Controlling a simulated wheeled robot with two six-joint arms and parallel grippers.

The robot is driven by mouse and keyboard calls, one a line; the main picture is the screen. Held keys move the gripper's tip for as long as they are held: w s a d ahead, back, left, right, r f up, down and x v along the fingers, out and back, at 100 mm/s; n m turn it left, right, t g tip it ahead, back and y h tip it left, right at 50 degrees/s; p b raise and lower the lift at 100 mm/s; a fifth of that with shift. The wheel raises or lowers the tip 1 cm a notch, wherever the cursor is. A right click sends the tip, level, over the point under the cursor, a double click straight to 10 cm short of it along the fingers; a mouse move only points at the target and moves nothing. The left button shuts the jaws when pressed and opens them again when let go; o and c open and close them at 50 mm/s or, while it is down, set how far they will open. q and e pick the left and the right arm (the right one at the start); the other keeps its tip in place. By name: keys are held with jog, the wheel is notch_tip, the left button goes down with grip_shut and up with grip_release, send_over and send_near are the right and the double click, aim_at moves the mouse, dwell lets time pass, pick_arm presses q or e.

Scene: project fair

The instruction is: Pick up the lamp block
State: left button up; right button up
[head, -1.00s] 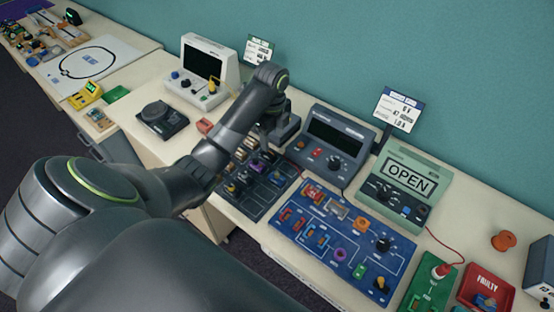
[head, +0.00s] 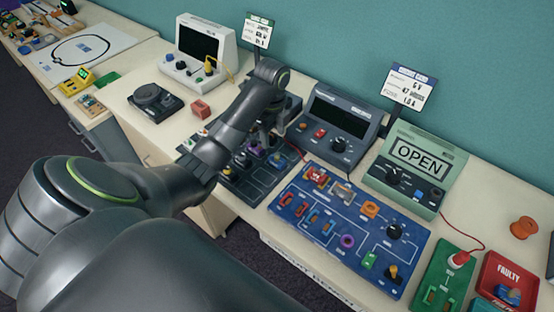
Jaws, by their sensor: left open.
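My left gripper (head: 265,140) points down over the back part of a dark component tray (head: 238,190). Its fingers are small and partly hidden by my wrist. It looks open, with nothing seen held. Several small blocks sit in the tray, among them one with a yellow top (head: 226,171) and one with a purple top (head: 254,148). I cannot tell which of them is the lamp block. My forearm hides part of the tray. My right gripper is not in view.
A blue circuit board (head: 325,232) lies right of the tray. Behind it stand a dark grey meter (head: 345,115) and a green box reading OPEN (head: 415,165). A small red block (head: 200,108) and a black dial unit (head: 155,100) lie on bare bench to the left.

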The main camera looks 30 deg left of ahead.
aim_at(277, 158)
pick_arm(q)
jog(key=shift+d+f+b, duration=0.1)
jog(key=shift+f+b, duration=1.25)
jog(key=shift+f, duration=0.55)
jog(key=f, duration=0.4)
jog(key=shift+s+d, duration=0.35)
jog(key=shift+d, duration=0.05)
jog(key=shift+f, duration=0.25)
jog(key=shift+c, duration=0.4)
jog(key=c, duration=1)
